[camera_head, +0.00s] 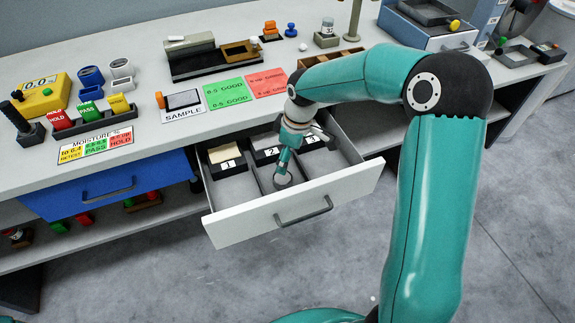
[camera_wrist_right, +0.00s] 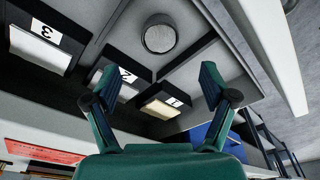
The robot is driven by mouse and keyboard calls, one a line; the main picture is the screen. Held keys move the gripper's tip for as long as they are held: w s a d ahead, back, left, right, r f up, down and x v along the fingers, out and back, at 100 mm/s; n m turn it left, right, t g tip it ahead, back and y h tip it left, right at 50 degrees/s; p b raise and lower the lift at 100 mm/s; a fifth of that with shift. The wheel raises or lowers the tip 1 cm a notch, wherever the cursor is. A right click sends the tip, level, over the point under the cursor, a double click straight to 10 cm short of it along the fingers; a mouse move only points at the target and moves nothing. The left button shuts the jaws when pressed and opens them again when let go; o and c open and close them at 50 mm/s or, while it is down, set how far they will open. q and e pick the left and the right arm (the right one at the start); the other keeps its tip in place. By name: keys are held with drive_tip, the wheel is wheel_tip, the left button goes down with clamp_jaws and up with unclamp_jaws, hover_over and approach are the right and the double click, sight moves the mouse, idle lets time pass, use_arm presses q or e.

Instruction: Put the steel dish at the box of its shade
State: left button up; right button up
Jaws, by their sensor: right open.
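The steel dish (camera_head: 283,181), round and grey, lies in the middle compartment of the open drawer (camera_head: 230,232). It shows unobstructed beyond my fingertips in the right wrist view (camera_wrist_right: 160,37). Boxes labelled 1 (camera_head: 228,164), 2 (camera_head: 268,154) and 3 (camera_wrist_right: 43,47) stand along the drawer's back. Box 1 shows a cream patch in the right wrist view (camera_wrist_right: 160,109); box 3 shows a pale one. Box 2's shade is hard to tell. My right gripper (camera_wrist_right: 157,76) is open and empty above the middle compartment, apart from the dish. My left gripper is out of view.
Dividers split the drawer, and its white front has a handle (camera_head: 304,211). The worktop above holds a SAMPLE card (camera_head: 184,114), green (camera_head: 230,93) and red (camera_head: 266,82) cards, and a dark balance-like device (camera_head: 205,62). A blue drawer (camera_head: 105,192) is shut at left.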

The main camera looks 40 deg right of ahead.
wheel_tip(320, 180, up, 2)
drive_tip(key=shift+s+d+r, duration=0.1)
drive_tip(key=shift+s+r, duration=0.05)
drive_tip(key=shift+r, duration=0.05)
idle(0.4)
